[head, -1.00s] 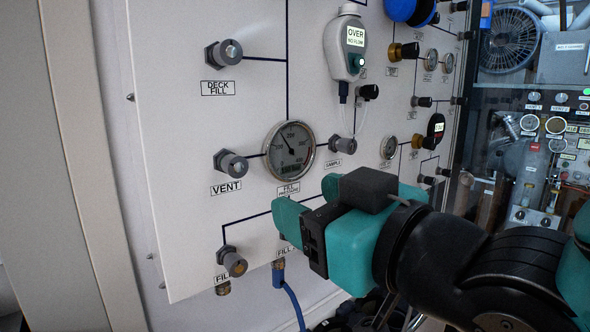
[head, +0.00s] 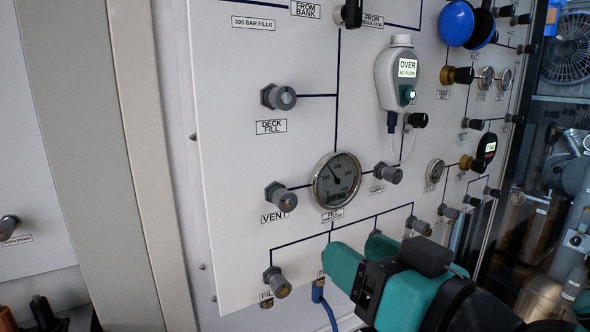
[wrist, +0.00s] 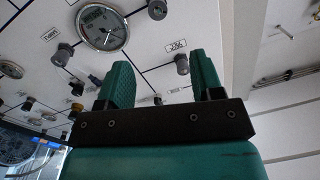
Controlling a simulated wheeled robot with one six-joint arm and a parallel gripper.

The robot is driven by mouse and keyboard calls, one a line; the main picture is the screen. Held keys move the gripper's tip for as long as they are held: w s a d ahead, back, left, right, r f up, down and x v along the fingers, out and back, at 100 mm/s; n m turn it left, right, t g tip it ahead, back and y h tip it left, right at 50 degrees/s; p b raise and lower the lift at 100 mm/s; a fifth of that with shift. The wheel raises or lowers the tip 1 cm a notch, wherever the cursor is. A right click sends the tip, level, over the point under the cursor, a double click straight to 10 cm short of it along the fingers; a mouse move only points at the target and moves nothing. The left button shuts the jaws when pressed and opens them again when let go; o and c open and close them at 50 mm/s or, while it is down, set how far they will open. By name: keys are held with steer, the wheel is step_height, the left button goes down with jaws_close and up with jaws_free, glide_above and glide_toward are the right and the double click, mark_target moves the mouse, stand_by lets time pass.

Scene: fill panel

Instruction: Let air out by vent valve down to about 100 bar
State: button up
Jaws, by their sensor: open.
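The vent valve (head: 280,197) is a grey knob on the white panel, above its VENT label (head: 279,216). The round fill pressure gauge (head: 337,180) is right of it; its needle points up and left, the exact reading too small to tell. My gripper (head: 360,256) is open and empty, below and right of the vent valve and apart from it, in front of the lower fill valves. In the wrist view the gauge (wrist: 102,27) appears upside down at the top left. A grey knob, seemingly the vent valve (wrist: 157,9), shows at the top, beyond my open fingers (wrist: 160,65).
The deck fill valve (head: 279,97) is above the vent valve. A fill valve (head: 277,283) is below it, and a blue hose (head: 328,312) hangs beside that. The sample valve (head: 389,173) and a white analyser (head: 400,75) are right of the gauge. Space before the vent valve is clear.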

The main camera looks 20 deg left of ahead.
mark_target(289, 203)
steer(key=shift+m, duration=0.4)
steer(key=p+x, duration=0.8)
steer(key=x, duration=0.9)
steer(key=shift+w+r, duration=0.1)
steer(key=shift+w, duration=0.25)
steer(key=c, duration=0.9)
steer(key=n+b, duration=0.1)
steer(key=b, duration=0.2)
steer(key=shift+f, duration=0.3)
steer(key=shift+r+n+b, duration=0.3)
steer(key=shift+n+b, duration=0.2)
steer(key=shift+b, duration=0.25)
